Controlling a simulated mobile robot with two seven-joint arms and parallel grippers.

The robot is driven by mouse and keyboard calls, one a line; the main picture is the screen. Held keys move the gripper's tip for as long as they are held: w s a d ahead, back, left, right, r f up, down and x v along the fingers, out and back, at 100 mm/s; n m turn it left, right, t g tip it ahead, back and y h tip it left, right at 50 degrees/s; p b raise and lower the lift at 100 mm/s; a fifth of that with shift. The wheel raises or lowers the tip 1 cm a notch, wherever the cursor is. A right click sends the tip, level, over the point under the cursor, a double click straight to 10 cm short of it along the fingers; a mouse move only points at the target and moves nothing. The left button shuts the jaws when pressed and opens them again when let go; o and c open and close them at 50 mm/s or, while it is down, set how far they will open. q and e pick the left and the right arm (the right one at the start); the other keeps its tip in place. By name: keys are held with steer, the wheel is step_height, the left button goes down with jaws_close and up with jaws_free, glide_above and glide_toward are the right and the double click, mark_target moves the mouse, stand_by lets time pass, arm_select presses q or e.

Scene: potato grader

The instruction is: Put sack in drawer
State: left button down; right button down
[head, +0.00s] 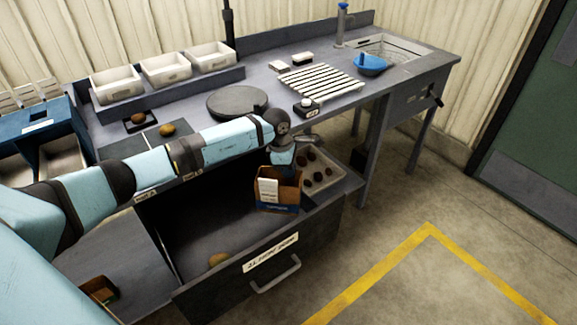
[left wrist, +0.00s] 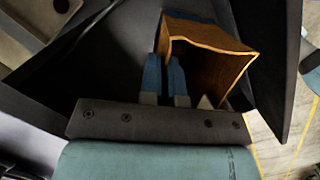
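The sack (head: 268,188) is a small brown open-topped paper bag with a white label and a blue band. It appears upright above the right end of the open drawer (head: 200,232); I cannot tell whether it touches the drawer floor. My left gripper (head: 284,166) is at the sack's top rim. In the left wrist view, the fingers (left wrist: 165,80) are close together with the brown wall of the sack (left wrist: 212,62) between them. The drawer is dark grey, with a label and a handle (head: 275,275) on its front. My right gripper is not in view.
A tray of dark potatoes (head: 322,172) stands just behind the sack. The workbench above holds white bins (head: 166,69), a round plate (head: 237,102) and a slatted rack (head: 317,82). The floor at right is clear.

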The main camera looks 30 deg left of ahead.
mark_target(289, 181)
arm_select(q)
step_height(289, 181, down, 3)
steer(key=shift+f+b, duration=0.1)
steer(key=shift+b, duration=0.6)
steer(key=shift+f+b, duration=0.45)
steer(key=shift+f, duration=0.3)
step_height(289, 181, down, 4)
steer(key=b, duration=0.3)
steer(key=shift+f, duration=0.1)
steer(key=shift+f+b, duration=0.5)
steer(key=shift+f, duration=0.2)
steer(key=shift+f+b, duration=0.3)
steer(key=shift+f, duration=0.2)
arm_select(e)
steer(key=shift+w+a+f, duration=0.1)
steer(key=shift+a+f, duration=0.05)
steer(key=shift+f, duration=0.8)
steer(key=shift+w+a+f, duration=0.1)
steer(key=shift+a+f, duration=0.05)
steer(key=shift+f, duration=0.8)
arm_select(q)
steer(key=c, duration=1.3)
jaws_free()
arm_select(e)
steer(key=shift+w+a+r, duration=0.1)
arm_select(q)
steer(key=shift+o, duration=0.2)
